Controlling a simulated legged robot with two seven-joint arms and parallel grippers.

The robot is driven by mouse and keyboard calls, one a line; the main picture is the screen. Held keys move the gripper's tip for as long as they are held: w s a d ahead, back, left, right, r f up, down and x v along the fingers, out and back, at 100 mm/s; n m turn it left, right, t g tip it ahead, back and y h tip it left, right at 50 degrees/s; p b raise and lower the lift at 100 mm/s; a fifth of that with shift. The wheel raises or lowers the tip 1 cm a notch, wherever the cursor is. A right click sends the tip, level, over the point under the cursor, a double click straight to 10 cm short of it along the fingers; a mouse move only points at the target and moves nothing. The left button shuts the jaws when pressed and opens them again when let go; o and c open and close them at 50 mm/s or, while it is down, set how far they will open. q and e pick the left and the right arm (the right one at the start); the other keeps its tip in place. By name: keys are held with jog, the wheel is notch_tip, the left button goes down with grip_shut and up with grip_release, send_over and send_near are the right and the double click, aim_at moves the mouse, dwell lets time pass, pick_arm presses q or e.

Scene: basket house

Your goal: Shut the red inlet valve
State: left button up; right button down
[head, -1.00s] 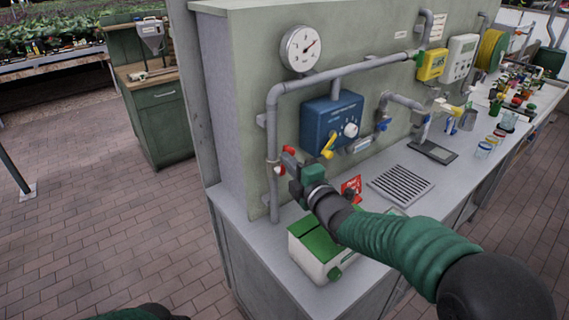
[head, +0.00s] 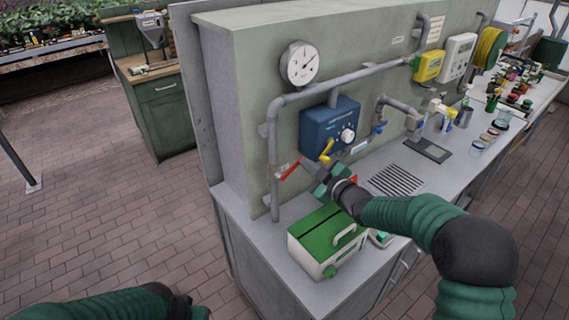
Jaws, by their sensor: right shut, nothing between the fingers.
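The red inlet valve's lever (head: 291,168) sits on the grey vertical pipe (head: 274,150) at the left end of the panel. The lever slants up to the right from the pipe, neither upright nor level. My right gripper (head: 314,176) is shut and empty, just right of the lever; a gap seems to show between them. Its fingertips are small and partly hidden by its own body. Only part of my left arm shows at the bottom left, and its gripper is not seen.
A blue control box (head: 328,127) with a yellow lever (head: 327,151) is above my right gripper. A round gauge (head: 299,64) is above the pipe. A green-lidded white box (head: 325,238) stands on the counter below. A drain grille (head: 397,180) lies to the right.

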jog(key=d+f+m+p, duration=0.1)
jog(key=m, duration=0.1)
jog(key=w+d+f+m+p, duration=0.1)
jog(key=f+m, duration=0.1)
jog(key=shift+w+f+g+y+p, duration=0.2)
jog(key=shift+g+y+p, duration=0.1)
jog(key=shift+g, duration=0.1)
jog(key=shift+f, duration=0.15)
dwell(0.4)
